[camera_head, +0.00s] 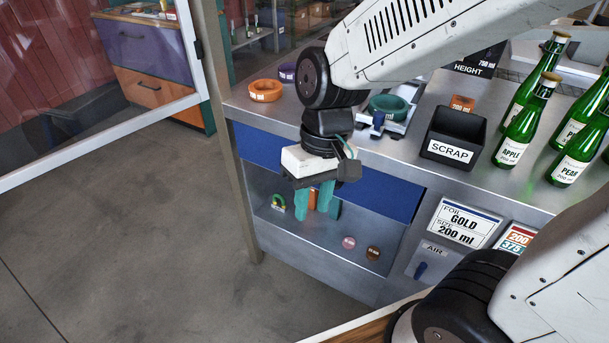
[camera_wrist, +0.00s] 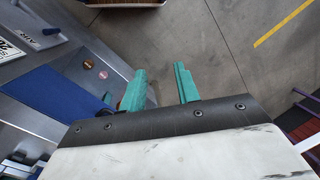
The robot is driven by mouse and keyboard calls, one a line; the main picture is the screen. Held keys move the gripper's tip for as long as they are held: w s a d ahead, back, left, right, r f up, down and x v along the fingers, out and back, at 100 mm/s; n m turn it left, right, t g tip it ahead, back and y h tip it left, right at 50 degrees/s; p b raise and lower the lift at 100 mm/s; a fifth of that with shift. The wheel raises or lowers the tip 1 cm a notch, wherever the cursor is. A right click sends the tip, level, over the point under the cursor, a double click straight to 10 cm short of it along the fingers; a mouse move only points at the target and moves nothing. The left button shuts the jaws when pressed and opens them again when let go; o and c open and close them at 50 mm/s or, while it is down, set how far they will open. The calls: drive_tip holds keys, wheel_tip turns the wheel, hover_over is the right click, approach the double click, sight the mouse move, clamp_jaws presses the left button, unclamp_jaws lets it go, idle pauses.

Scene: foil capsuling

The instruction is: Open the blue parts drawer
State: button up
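The blue parts drawer (camera_head: 263,147) is the long blue front under the grey bench top in the head view. It looks flush with the bench, and my wrist covers its middle. In the wrist view, the blue front (camera_wrist: 55,100) lies to the left of my fingers. My gripper (camera_head: 312,210) hangs in front of the drawer, its teal fingers pointing down. In the wrist view, my gripper (camera_wrist: 160,72) is open, with only floor showing between its fingers. A small dark part shows beside the left finger there; I cannot tell if it is a handle.
Below the drawer is a recess with a pink disc (camera_head: 348,242) and a brown disc (camera_head: 373,254). The bench top holds a black scrap bin (camera_head: 453,137), green bottles (camera_head: 519,131) and an orange ring (camera_head: 265,90). The floor (camera_head: 150,220) in front is clear.

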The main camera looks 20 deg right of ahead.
drive_tip(key=w+a+f+n+t+y, duration=0.1)
drive_tip(key=w+a+f+t, duration=0.2)
drive_tip(key=w+a+f, duration=0.75)
drive_tip(key=w+f+n+t+h, duration=0.1)
drive_tip(key=w+f+t+h, duration=0.15)
drive_tip(key=f, duration=0.45)
drive_tip(key=w+f+t+h, duration=0.1)
drive_tip(key=w+f+t, duration=0.1)
drive_tip(key=w+f, duration=0.35)
drive_tip(key=w+d+r+n+t+h, duration=0.1)
drive_tip(key=d+r+n+t+h, duration=0.15)
drive_tip(key=d+h, duration=0.35)
drive_tip(key=d+r+n+t+h, duration=0.1)
drive_tip(key=d+r+t+h, duration=0.1)
drive_tip(key=d+r+h, duration=0.3)
drive_tip(key=x, duration=0.8)
drive_tip(key=shift+s+d+f, duration=0.1)
drive_tip(key=shift+d+f, duration=0.3)
drive_tip(key=shift+f, duration=0.1)
clamp_jaws()
